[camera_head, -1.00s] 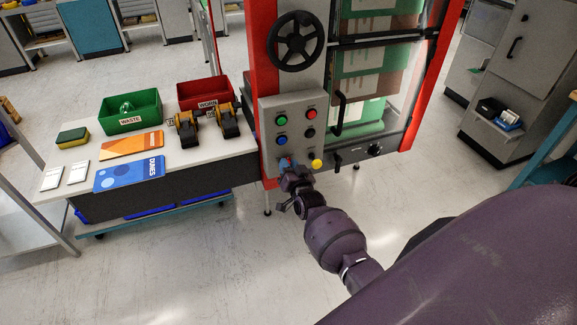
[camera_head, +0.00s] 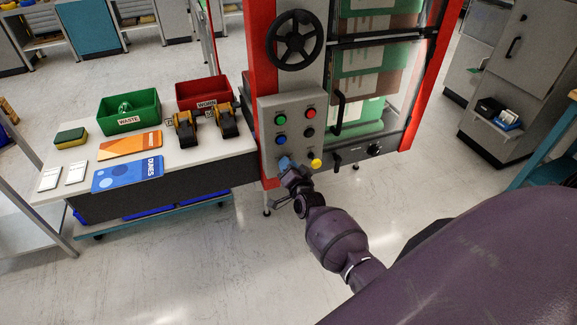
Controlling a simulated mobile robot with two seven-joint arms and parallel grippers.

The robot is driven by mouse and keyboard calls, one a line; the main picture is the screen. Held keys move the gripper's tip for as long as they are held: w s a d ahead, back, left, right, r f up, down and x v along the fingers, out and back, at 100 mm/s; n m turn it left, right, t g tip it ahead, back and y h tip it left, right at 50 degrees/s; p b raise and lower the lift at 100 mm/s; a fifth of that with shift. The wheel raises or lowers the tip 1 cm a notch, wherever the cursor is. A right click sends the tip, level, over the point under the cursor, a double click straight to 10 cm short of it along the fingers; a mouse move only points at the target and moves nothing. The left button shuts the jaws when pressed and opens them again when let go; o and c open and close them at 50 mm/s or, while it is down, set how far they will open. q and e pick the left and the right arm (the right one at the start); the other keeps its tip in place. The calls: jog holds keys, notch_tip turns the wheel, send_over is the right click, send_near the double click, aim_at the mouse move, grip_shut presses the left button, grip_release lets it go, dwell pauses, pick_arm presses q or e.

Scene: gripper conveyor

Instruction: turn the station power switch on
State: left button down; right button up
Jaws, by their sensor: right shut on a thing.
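The station's grey control panel (camera_head: 266,112) carries green, red, blue and black buttons and a yellow knob (camera_head: 315,163) at its lower right. A blue switch (camera_head: 284,162) sits at the panel's lower left, below the blue button. I take it to be the power switch, though no label is readable. My right gripper (camera_head: 290,170) is at this blue switch, shut on it, and turned at a slant. Its fingers hide the switch's lower part. My left gripper is not in view.
A black handwheel (camera_head: 295,41) is above the panel. A black door handle (camera_head: 339,113) and a black knob (camera_head: 375,150) are to its right. The floor in front is clear.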

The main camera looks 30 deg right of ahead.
jog(key=o, duration=0.6)
jog(key=shift+o, duration=0.2)
jog(key=shift+s, duration=0.1)
jog(key=v, duration=1)
jog(key=shift+s, duration=0.3)
jog(key=shift+a, duration=0.15)
